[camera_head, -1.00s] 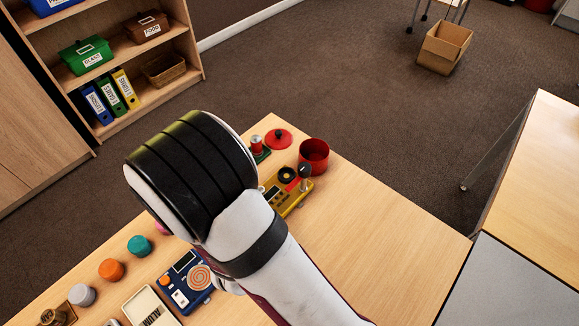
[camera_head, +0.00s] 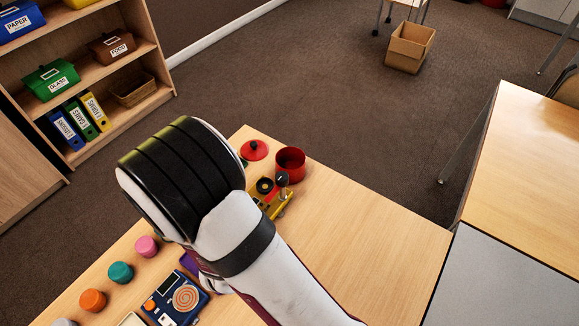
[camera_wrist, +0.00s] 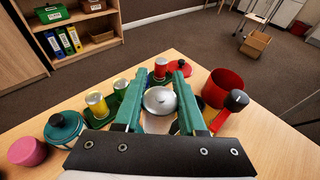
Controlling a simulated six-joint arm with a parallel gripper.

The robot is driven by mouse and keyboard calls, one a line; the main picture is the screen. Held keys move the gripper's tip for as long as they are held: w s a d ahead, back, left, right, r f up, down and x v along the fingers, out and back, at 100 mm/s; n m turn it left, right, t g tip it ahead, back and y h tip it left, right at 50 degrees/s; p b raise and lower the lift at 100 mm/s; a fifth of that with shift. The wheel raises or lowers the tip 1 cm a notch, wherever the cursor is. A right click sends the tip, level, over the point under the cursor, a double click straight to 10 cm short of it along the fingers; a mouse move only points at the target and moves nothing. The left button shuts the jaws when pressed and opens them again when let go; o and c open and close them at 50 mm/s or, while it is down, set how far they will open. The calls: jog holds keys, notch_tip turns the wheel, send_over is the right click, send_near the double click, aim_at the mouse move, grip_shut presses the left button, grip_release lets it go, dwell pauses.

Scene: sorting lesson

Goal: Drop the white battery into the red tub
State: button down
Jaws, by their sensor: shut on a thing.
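My gripper (camera_wrist: 160,84) has green fingers and is shut on the white battery (camera_wrist: 157,123), seen from above in the wrist view. The battery's silver top with a small nub shows between the fingers; its lower part is hidden. The open red tub (camera_wrist: 222,86) is beyond and to the right of the fingers, apart from them. In the head view the red tub (camera_head: 290,166) stands near the table's far corner. My arm hides the gripper and battery there.
A lever with a black knob (camera_wrist: 236,100) stands up just in front of the tub, on a yellow device (camera_head: 276,206). A red lid (camera_head: 254,151) lies beside the tub. The table's right side is clear.

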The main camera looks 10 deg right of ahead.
jog(key=w+d+r, duration=0.2)
jog(key=w+d, duration=0.5)
jog(key=d, duration=0.2)
jog(key=w+d+r, duration=0.2)
jog(key=w+d, duration=0.6)
jog(key=d, duration=0.2)
jog(key=shift+s+a+f, duration=0.1)
jog(key=shift+a+f, duration=0.05)
jog(key=shift+f, duration=1.25)
jog(key=shift+a+f, duration=0.15)
jog(key=shift+f, duration=1.25)
jog(key=shift+c, duration=2)
grip_release()
jog(key=shift+s, duration=0.1)
jog(key=v, duration=1.2)
